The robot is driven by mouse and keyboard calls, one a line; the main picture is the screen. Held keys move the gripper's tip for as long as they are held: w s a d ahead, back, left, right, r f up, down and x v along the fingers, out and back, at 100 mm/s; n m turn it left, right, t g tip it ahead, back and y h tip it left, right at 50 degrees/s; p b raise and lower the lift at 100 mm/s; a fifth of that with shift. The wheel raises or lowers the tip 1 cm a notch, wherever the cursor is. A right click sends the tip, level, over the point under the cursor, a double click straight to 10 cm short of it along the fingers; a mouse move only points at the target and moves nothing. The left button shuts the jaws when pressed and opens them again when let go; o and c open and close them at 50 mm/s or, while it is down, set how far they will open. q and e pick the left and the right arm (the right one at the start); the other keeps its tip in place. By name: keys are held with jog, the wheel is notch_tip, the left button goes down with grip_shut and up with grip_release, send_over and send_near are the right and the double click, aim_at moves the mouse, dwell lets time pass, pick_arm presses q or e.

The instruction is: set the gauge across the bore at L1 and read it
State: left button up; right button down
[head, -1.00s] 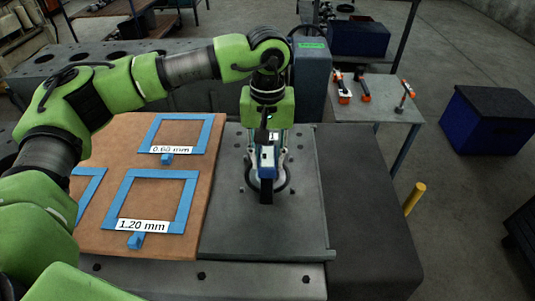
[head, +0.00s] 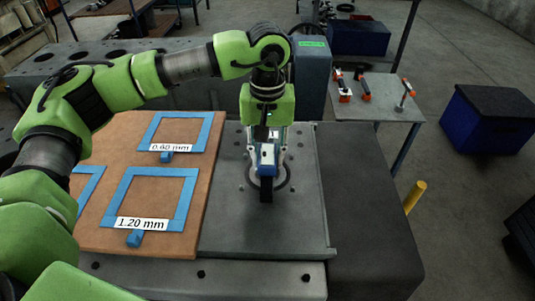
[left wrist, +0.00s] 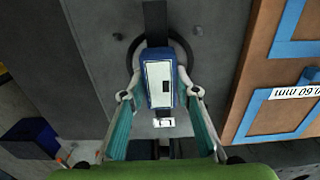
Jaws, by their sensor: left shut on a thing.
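My left gripper (head: 267,152) is shut on the gauge (head: 266,159), a blue body with a pale face and a black bar pointing toward the front. The gauge also shows between the fingers in the left wrist view (left wrist: 160,84). It is held over the bore, whose dark round rim (head: 287,178) shows around it on the grey plate (head: 298,215). The rim (left wrist: 131,52) also shows behind the gauge in the wrist view. I cannot tell whether the bar touches the plate. A small white tag (left wrist: 164,123) lies near the fingers. My right gripper is not in view.
A brown board (head: 106,227) left of the plate bears blue frames labelled 0.60 mm (head: 170,147) and 1.20 mm (head: 141,223). A side table (head: 386,108) holds orange tools at the right. A blue box (head: 487,122) stands on the floor. The dark surface right of the plate is clear.

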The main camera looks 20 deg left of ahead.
aim_at(268, 154)
pick_arm(q)
jog(key=shift+f, duration=0.2)
jog(key=o, duration=1.2)
notch_tip(268, 154, up, 12)
